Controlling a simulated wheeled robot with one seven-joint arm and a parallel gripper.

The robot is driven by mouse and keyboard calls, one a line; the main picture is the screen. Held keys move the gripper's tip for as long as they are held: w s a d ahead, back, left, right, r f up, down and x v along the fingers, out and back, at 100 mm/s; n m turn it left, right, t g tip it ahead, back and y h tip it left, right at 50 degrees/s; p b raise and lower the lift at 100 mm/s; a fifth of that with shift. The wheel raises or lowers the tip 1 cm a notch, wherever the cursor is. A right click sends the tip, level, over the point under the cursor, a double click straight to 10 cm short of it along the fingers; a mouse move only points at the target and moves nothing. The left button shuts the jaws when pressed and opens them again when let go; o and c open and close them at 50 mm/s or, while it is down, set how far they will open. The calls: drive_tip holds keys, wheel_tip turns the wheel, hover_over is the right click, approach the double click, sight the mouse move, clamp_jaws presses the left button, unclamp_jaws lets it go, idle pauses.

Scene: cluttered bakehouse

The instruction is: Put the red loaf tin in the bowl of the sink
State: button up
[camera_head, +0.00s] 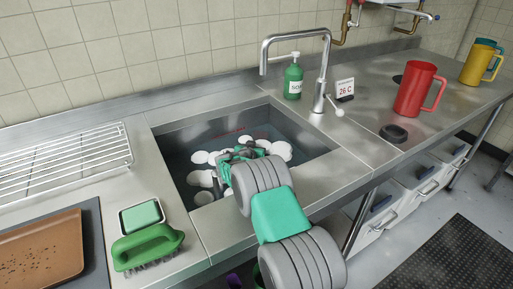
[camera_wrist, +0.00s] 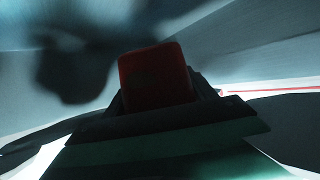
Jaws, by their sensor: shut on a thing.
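The sink bowl (camera_head: 182,150) is a steel basin holding dark water with white foam. My gripper (camera_head: 232,158) is down inside the bowl, low among the foam. In the wrist view a dark red block-like thing (camera_wrist: 156,76), which looks like the red loaf tin, stands just beyond the dark jaws, and my gripper is shut on it. In the head view the tin cannot be made out behind my arm and the foam. I cannot tell whether it touches the bowl's floor.
A tap (camera_head: 324,75) arches over the bowl's back right. A green brush (camera_head: 147,247), a sponge dish (camera_head: 141,217) and a wire rack (camera_head: 62,162) lie left. A red jug (camera_head: 414,90) and a yellow jug (camera_head: 478,64) stand right.

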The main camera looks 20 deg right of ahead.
drive_tip(key=shift+f, duration=0.2)
drive_tip(key=o, duration=1.5)
drive_tip(key=shift+o, duration=0.2)
drive_tip(key=shift+r, duration=0.1)
drive_tip(key=shift+r+p, duration=0.35)
drive_tip(key=shift+p, duration=0.05)
drive_tip(key=shift+r+p, duration=0.6)
drive_tip(key=shift+p, duration=0.1)
drive_tip(key=v, duration=1.1)
drive_tip(key=shift+s+a+f+b, duration=0.25)
drive_tip(key=shift+s+f+b, duration=0.05)
drive_tip(key=shift+s, duration=0.05)
